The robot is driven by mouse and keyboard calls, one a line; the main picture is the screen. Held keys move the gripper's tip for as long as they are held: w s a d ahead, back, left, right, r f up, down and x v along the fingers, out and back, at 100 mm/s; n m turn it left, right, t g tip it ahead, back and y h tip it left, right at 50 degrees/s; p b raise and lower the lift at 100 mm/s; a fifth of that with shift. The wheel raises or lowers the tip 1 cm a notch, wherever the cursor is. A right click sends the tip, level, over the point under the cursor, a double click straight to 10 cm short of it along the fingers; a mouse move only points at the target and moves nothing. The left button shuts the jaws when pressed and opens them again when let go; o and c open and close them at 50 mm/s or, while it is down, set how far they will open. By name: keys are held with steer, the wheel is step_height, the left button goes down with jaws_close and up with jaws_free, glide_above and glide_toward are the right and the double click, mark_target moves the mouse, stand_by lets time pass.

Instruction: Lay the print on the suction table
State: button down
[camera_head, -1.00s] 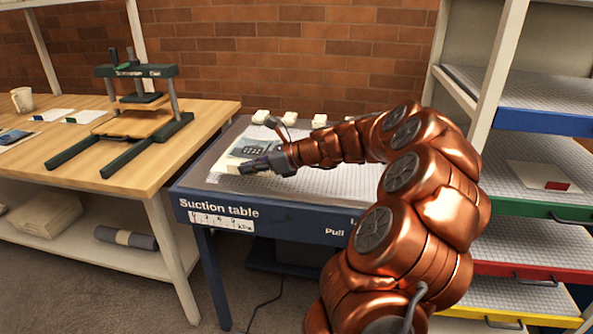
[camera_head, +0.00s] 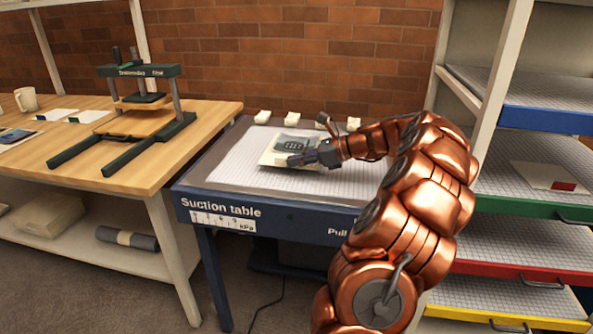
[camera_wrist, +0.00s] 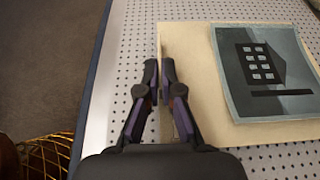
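The print (camera_head: 293,144) is a grey-blue sheet with a dark building on it, lying on a cream backing board (camera_head: 268,158). The wrist view shows the print (camera_wrist: 268,75) and the board (camera_wrist: 190,50) over the perforated surface. My gripper (camera_head: 296,160) has its fingers close together at the board's edge; in the wrist view the gripper (camera_wrist: 159,72) pinches that edge. The suction table (camera_head: 235,180) has a white gridded top and a dark blue frame. The board is over its middle; I cannot tell whether it touches the surface.
Several small cream blocks (camera_head: 292,118) line the table's back edge. A wooden bench with a press (camera_head: 138,100) stands at left. A rack of coloured trays (camera_head: 510,210) stands at right; one tray holds a white sheet with a red label (camera_head: 535,176). The table's left part is clear.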

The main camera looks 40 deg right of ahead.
mark_target(303, 168)
steer(key=shift+f, duration=1.4)
steer(key=shift+f, duration=0.15)
steer(key=c, duration=1.3)
jaws_free()
